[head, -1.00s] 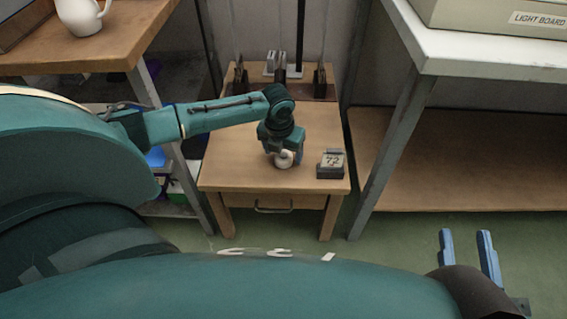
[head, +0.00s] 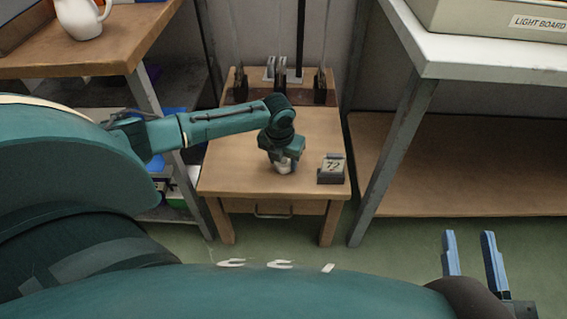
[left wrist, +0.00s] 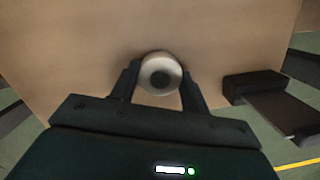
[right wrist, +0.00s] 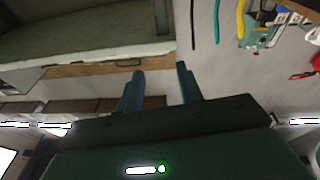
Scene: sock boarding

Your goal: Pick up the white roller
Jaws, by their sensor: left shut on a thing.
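A dark block with a card marked 72 (head: 331,169) stands right of the roller on the small table (head: 235,180). Dark upright stands (head: 281,84) line the table's back. A white bench (head: 480,60) is at right, a wooden bench with a white jug (head: 84,18) at left.

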